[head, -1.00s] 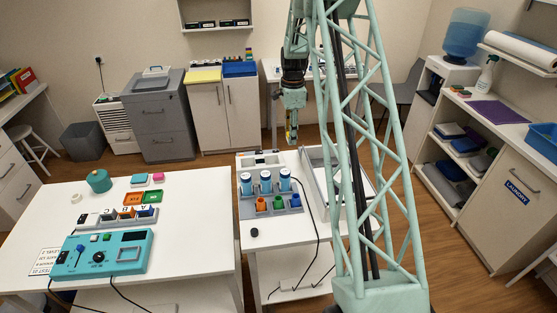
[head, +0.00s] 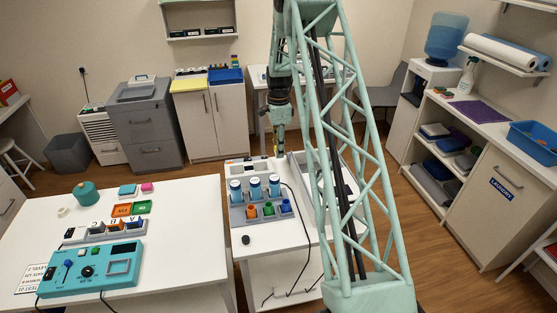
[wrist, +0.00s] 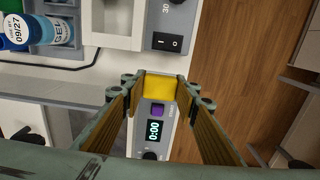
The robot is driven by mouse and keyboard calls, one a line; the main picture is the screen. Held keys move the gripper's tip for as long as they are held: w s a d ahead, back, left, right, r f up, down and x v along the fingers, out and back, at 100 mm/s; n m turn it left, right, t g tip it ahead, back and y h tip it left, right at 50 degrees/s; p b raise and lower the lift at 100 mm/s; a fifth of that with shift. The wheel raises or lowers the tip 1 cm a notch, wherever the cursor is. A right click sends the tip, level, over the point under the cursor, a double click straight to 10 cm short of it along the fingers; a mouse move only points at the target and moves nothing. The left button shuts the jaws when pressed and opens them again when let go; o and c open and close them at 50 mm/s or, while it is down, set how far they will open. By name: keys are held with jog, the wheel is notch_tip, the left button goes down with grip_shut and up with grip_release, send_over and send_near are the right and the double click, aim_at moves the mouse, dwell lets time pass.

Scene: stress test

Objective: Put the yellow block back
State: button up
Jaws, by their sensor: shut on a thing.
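My gripper (wrist: 160,88) is shut on the yellow block (wrist: 160,86), held between the fingertips in the wrist view. In the head view my gripper (head: 278,152) hangs at the back of the middle table (head: 262,262); the block is too small to make out clearly there. In the wrist view, a grey device with a 0:00 display (wrist: 153,131) and a purple button (wrist: 157,110) lies below the block. I cannot tell whether the block touches it.
On the middle table, a grey rack (head: 266,212) holds blue-and-white jars and coloured pieces. The left table carries a teal control box (head: 92,268), a lettered rack (head: 105,234) and orange and green trays. A dark cable runs along the middle table. My lattice arm hides part of its right side.

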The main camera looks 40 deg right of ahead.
aim_at(278, 164)
jog(key=shift+f, duration=0.95)
jog(key=shift+f, duration=1.85)
jog(key=shift+f, duration=0.2)
jog(key=o, duration=0.9)
jog(key=shift+r, duration=0.15)
jog(key=shift+r, duration=6)
